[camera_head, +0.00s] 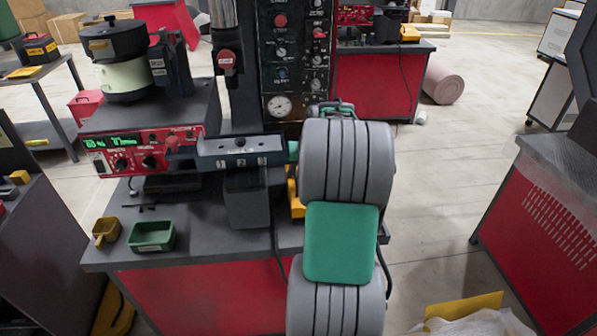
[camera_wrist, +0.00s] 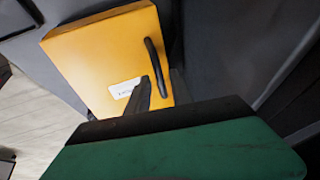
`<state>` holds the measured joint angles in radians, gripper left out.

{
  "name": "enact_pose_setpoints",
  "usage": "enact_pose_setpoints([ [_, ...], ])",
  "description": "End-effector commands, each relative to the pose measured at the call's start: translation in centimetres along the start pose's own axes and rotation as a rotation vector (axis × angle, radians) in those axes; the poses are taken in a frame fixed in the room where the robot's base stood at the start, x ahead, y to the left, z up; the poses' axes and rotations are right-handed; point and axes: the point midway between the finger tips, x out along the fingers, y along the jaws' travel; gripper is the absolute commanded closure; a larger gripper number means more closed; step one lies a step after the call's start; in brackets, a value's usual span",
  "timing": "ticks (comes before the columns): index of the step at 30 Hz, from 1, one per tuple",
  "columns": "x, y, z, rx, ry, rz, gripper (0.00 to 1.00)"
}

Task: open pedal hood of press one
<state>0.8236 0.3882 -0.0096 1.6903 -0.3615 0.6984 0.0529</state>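In the wrist view a yellow box-shaped hood (camera_wrist: 95,62) fills the upper middle. It has a curved black handle (camera_wrist: 154,62) and a small white label whose text is too small to read. My gripper (camera_wrist: 160,90) shows as two dark fingers, apart, at the lower end of the handle. The gripper looks open; I cannot tell whether the fingers touch the handle. In the head view my own arm hides the gripper. A yellow piece (camera_head: 295,198) shows beside my arm at the press; I cannot tell if it is the same hood.
The press bench (camera_head: 205,290) has a red front and carries a green tray (camera_head: 152,236), a small yellow scoop (camera_head: 105,231) and a red control box (camera_head: 135,152). A red bench (camera_head: 545,220) stands at the right. Open floor (camera_head: 440,190) lies between them. A bag (camera_head: 480,324) lies at the bottom.

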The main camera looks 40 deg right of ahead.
Motion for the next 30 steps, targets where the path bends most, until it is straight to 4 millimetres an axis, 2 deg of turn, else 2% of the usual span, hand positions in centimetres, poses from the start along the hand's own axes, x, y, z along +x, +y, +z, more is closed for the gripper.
enact_pose_setpoints([
  [1, -0.02, 0.02, 0.0, 0.0, 0.0, 0.0, 0.78],
  [9, -0.03, 0.07, 0.0, 0.001, 0.0, 0.0, 1.0],
  [30, -0.03, 0.16, 0.03, 0.003, 0.0, 0.002, 1.0],
])
